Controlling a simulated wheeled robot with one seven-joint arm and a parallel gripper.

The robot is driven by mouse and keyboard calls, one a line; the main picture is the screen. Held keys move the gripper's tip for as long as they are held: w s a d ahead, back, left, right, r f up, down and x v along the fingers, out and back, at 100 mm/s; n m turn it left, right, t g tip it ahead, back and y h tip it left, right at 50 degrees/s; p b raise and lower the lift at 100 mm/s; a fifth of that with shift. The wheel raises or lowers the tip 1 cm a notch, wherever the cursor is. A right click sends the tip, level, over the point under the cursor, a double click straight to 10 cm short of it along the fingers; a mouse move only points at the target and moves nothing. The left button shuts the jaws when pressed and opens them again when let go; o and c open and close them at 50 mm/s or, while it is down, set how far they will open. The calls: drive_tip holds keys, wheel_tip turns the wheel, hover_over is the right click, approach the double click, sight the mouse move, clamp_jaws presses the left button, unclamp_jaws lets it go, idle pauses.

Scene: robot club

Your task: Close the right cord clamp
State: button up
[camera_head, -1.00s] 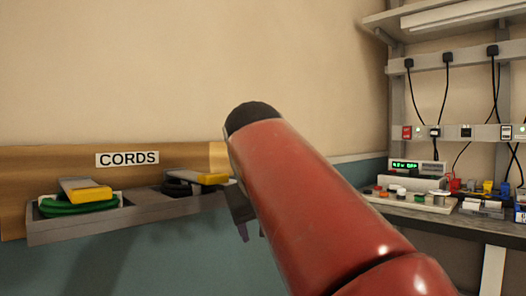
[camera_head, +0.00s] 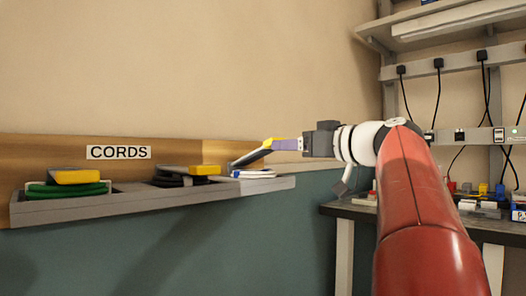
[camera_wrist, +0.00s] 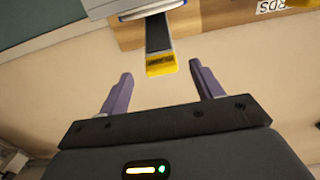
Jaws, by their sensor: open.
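The right cord clamp (camera_head: 250,157) has a dark grey lever with a yellow end, tilted up toward the right, above a blue-and-white cord bundle (camera_head: 253,173). My gripper (camera_head: 283,144) is at the lever's raised yellow end, coming from the right. In the wrist view the clamp's yellow end (camera_wrist: 161,66) sits between the two purple fingertips of my gripper (camera_wrist: 161,72), with gaps on both sides. My gripper is open and holds nothing.
Left and middle clamps lie flat over a green cord (camera_head: 66,190) and a black cord (camera_head: 180,181) in the grey tray (camera_head: 130,205). A CORDS label (camera_head: 118,152) is on the wooden board. A workbench (camera_head: 440,221) with electronics stands at right.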

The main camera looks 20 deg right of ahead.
drive_tip(key=p, duration=0.1)
hover_over(273, 183)
drive_tip(key=w, duration=0.2)
drive_tip(key=shift+d+r, duration=0.1)
drive_tip(key=shift+c, duration=0.2)
drive_tip(key=c, duration=1.3)
drive_tip(key=f+b, duration=0.1)
drive_tip(key=b, duration=0.2)
drive_tip(key=f+t+b, duration=0.1)
drive_tip(key=b, duration=0.1)
drive_tip(key=shift+s+d+f+b, duration=0.15)
drive_tip(key=shift+s+f+b, duration=0.05)
drive_tip(key=shift+f+b, duration=0.2)
drive_tip(key=shift+c, duration=0.2)
drive_tip(key=f+b, duration=0.2)
drive_tip(key=b, duration=0.1)
drive_tip(key=shift+s+f, duration=0.1)
drive_tip(key=shift+s, duration=0.1)
